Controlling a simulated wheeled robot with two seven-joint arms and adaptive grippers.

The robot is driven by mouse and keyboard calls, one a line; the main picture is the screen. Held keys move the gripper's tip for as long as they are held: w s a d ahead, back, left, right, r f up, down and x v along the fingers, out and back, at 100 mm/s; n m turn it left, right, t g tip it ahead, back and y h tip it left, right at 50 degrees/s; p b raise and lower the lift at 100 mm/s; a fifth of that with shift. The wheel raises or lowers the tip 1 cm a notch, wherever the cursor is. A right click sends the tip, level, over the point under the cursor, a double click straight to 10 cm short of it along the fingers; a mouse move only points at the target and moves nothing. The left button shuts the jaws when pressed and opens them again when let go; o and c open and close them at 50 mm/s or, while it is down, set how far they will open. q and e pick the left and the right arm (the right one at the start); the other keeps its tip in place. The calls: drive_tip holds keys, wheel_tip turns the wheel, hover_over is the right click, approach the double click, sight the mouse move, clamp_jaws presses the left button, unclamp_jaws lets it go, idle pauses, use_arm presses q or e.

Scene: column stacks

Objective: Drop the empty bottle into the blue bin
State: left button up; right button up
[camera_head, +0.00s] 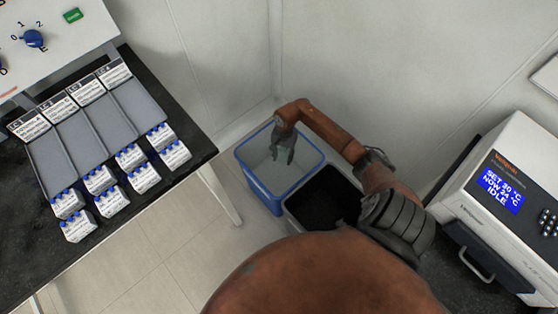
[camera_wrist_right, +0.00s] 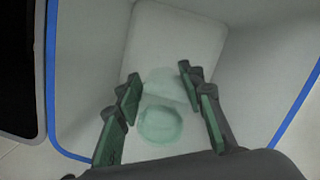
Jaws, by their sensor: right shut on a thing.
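The blue bin (camera_head: 263,192) stands on the floor in the middle of the head view, with blue outer walls and rim and a pale inside. Its blue rim also shows in the right wrist view (camera_wrist_right: 51,70). My right gripper (camera_head: 284,154) points down over the bin's opening. In the right wrist view its green-padded fingers (camera_wrist_right: 158,78) are on either side of the empty bottle (camera_wrist_right: 160,124), a clear, faintly green thing, and are shut on it. The bottle is hard to make out in the head view. My left gripper is not in view.
A black-lined bin (camera_head: 324,199) stands directly right of the blue bin. A dark table (camera_head: 190,143) with racks and several small white blocks is on the left. A white device with a blue display (camera_head: 500,190) is on the right. Walls are close behind the bins.

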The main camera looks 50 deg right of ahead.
drive_tip(key=o, duration=1.2)
drive_tip(key=shift+o, duration=0.2)
drive_tip(key=shift+r, duration=0.1)
drive_tip(key=shift+d+r, duration=0.15)
drive_tip(key=shift+r, duration=0.2)
drive_tip(key=r, duration=0.3)
drive_tip(key=d+r, duration=0.1)
drive_tip(key=r, duration=0.7)
drive_tip(key=shift+w+d, duration=0.2)
drive_tip(key=shift+w, duration=0.15)
drive_tip(key=shift+f, duration=0.1)
